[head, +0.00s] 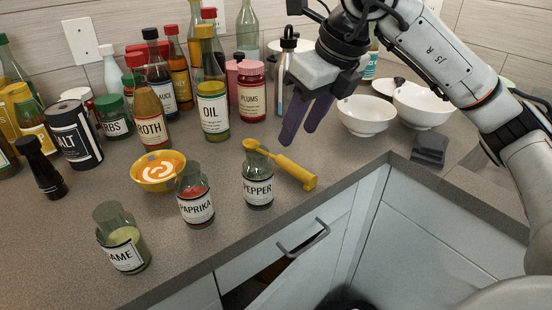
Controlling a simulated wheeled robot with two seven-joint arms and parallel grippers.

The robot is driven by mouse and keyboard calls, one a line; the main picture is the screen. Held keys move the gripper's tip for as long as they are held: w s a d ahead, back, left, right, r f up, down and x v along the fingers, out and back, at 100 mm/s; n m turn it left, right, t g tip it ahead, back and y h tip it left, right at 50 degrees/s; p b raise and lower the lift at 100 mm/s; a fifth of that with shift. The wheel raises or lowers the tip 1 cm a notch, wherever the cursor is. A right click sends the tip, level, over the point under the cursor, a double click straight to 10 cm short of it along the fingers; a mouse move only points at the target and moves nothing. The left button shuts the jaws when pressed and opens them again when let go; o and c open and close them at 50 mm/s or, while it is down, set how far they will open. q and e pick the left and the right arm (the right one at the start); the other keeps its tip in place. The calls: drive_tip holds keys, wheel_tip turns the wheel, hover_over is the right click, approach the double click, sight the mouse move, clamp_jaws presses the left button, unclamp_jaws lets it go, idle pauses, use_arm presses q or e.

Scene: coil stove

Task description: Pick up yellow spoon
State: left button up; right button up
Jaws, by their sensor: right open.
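The yellow spoon (290,168) lies on the grey counter behind and to the right of the pepper jar (258,188). Its left end shows just above the jar's top, and its thicker right end points toward the counter's front edge. My right gripper (299,137) has dark purple fingers pointing down. They are spread with nothing between them, and appear above and slightly behind the spoon, apart from it. My left gripper is not in view.
Paprika (195,200) and another labelled jar (122,240) stand left of the pepper. A yellow bowl (145,183) is behind them. Several bottles line the wall. White bowls (366,117) stand right of my gripper. A drawer handle (303,238) juts below the counter edge.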

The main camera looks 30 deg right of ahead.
sight(287, 160)
drive_tip(key=f, duration=0.3)
drive_tip(key=shift+w+a, duration=0.15)
drive_tip(key=shift+w, duration=0.05)
drive_tip(key=shift+x, duration=2.8)
drive_tip(key=shift+s+a, duration=0.1)
drive_tip(key=shift+c, duration=0.3)
clamp_jaws()
